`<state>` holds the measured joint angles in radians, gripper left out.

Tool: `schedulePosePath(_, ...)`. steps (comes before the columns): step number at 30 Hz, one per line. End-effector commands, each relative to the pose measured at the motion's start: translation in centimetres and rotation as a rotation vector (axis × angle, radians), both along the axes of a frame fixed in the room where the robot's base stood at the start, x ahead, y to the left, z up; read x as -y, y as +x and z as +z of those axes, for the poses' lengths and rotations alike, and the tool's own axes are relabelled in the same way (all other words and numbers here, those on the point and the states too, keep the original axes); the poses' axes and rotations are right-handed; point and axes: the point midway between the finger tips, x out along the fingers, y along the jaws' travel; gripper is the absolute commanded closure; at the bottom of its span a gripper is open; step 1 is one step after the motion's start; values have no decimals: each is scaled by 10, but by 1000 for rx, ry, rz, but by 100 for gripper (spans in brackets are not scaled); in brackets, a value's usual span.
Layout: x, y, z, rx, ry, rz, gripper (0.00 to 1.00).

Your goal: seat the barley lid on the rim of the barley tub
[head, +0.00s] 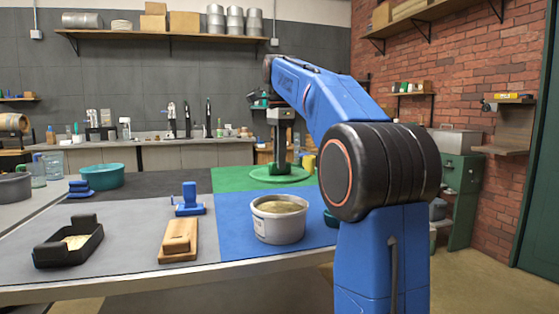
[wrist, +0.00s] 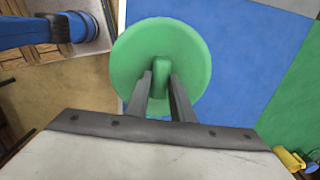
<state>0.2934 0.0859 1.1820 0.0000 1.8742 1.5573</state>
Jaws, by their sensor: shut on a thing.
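The barley lid is a round green disc with an upright handle (wrist: 160,70). My gripper (wrist: 160,88) is shut on that handle in the wrist view. In the head view the lid (head: 262,176) hangs level under my gripper (head: 280,160), overlapping the green mat in the picture. A white tub (head: 280,228) with a label and pale grain inside, which looks like the barley tub, stands open on the blue mat, nearer the camera than the lid. The lid and the tub are apart. I cannot make out the tub in the wrist view.
On the table stand a wooden block (head: 179,240), a black tray (head: 68,246), a blue stamp-like object (head: 189,200) and a teal bowl (head: 97,176). A yellow object (head: 309,163) is right of the lid. My arm hides part of the table's right side.

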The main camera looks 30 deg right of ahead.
Motion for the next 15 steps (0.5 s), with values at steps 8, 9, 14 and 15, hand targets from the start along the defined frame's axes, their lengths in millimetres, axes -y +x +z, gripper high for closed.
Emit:
schedulePosePath(8,0,0,-5,0,0,0,100)
schedulePosePath(9,0,0,-7,0,0,0,100)
schedulePosePath(14,0,-1,-17,0,0,0,100)
schedulePosePath(15,0,-1,-20,-1,0,0,100)
